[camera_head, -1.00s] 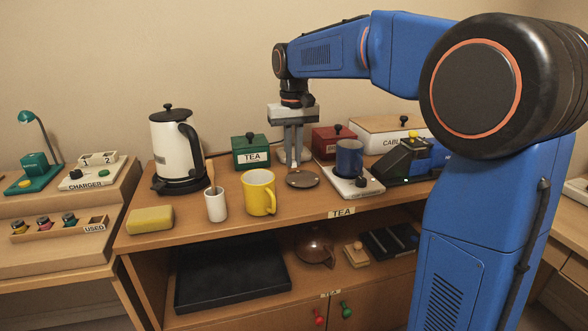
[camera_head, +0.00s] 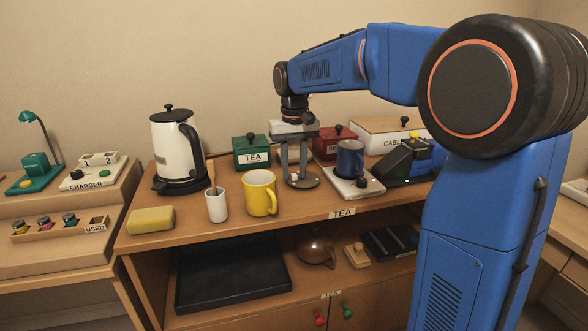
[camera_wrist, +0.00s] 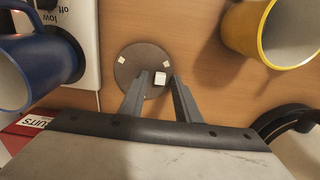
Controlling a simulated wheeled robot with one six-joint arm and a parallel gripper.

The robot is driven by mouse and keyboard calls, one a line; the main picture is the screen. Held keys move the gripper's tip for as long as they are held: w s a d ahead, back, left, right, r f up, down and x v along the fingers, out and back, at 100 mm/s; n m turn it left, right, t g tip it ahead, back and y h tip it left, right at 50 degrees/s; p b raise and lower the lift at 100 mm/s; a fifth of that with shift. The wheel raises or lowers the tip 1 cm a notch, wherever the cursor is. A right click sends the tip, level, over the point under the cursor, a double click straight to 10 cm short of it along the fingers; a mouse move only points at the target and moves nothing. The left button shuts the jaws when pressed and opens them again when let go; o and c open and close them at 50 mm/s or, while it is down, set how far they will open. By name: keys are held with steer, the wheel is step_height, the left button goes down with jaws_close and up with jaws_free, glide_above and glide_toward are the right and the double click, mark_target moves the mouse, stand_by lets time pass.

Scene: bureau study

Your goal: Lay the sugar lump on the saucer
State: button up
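The saucer (camera_head: 313,183) is a dark grey-brown disc on the desk top, right of the yellow mug. It also shows in the wrist view (camera_wrist: 128,74). The sugar lump (camera_wrist: 160,78) is a small white cube that appears to rest on the saucer, right of its middle in the wrist view. My gripper (camera_head: 295,178) points down over the saucer with its fingers apart. In the wrist view its fingertips (camera_wrist: 158,75) stand on either side of the lump, with a gap showing on both sides.
The yellow mug (camera_head: 259,192) stands left of the saucer. The blue mug (camera_head: 349,158) stands on a white hotplate (camera_head: 352,187) close on the right. Behind are a green TEA box (camera_head: 251,152) and a red box (camera_head: 331,146). Two small pale marks (camera_wrist: 122,60) show on the saucer.

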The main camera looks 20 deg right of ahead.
mark_target(294, 174)
steer(key=shift+r, duration=0.1)
step_height(294, 174, up, 12)
stand_by(0.5)
steer(key=s+d+f+t, duration=0.1)
steer(key=s+d+f, duration=0.2)
steer(key=s, duration=0.6)
steer(key=s+d+f+t, duration=0.1)
steer(key=s+d+f, duration=0.15)
steer(key=s, duration=0.65)
steer(key=s+d+f+t, duration=0.2)
steer(key=s+f, duration=1.3)
steer(key=shift+s+f+t, duration=0.3)
steer(key=shift+s+t, duration=0.05)
steer(key=shift+t, duration=0.05)
steer(key=shift+o, duration=0.6)
